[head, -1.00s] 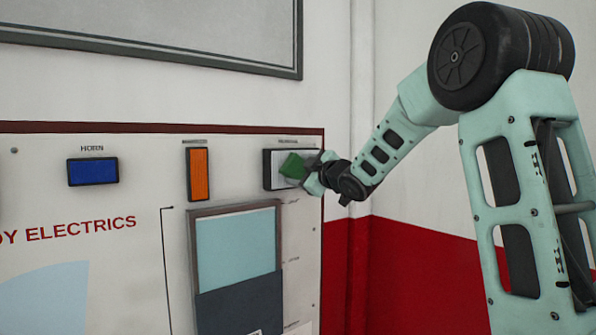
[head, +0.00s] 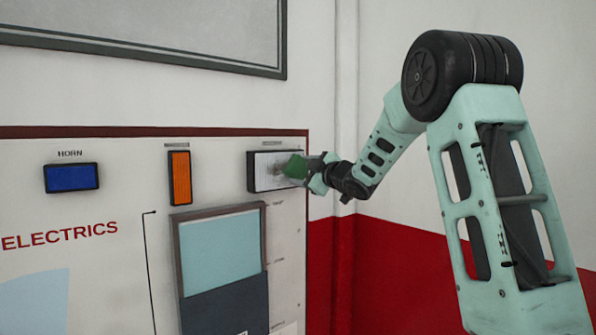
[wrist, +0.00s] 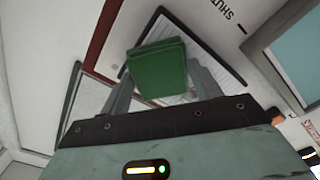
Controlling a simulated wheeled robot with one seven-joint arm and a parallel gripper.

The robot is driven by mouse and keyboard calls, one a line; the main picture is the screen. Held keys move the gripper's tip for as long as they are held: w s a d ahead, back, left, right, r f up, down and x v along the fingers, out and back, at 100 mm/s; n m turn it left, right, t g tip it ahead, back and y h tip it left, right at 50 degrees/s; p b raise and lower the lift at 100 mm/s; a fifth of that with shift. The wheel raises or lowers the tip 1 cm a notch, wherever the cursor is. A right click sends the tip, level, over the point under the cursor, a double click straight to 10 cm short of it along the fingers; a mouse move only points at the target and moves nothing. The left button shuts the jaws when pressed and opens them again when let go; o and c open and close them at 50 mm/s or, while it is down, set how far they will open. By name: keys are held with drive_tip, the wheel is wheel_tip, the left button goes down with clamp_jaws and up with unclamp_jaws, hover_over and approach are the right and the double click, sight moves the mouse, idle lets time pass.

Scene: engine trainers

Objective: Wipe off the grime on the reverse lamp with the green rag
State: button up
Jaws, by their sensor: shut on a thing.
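The reverse lamp (head: 262,180) is a white-faced rectangle in a dark frame at the top right of the panel in the head view. A grey smudge of grime shows on its face just left of the rag. The green rag (head: 295,167) is at the lamp's right end and covers part of it; whether it touches cannot be told. My gripper (head: 309,170) is shut on the rag. In the wrist view the rag (wrist: 158,62) sits between the fingers, in front of the lamp's pale face (wrist: 205,55), hiding part of it.
An orange lamp (head: 180,178) and a blue horn lamp (head: 71,178) are to the left on the panel (head: 120,205). A framed teal pane with a dark pocket (head: 222,255) is below. A grey-framed board (head: 150,30) hangs above. The wall right of the panel is bare.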

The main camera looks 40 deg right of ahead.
sight(292, 171)
drive_tip(key=shift+d, duration=0.6)
drive_tip(key=shift+w, duration=0.1)
drive_tip(key=shift+a, duration=0.15)
drive_tip(key=shift+a+b, duration=1.5)
drive_tip(key=shift+a, duration=0.6)
drive_tip(key=shift+s+a+b, duration=0.15)
drive_tip(key=shift+a+b, duration=1.25)
drive_tip(key=shift+a, duration=0.6)
drive_tip(key=shift+s+a+b, duration=0.1)
drive_tip(key=shift+a+b, duration=1.25)
drive_tip(key=shift+a, duration=0.6)
drive_tip(key=shift+s+d, duration=0.1)
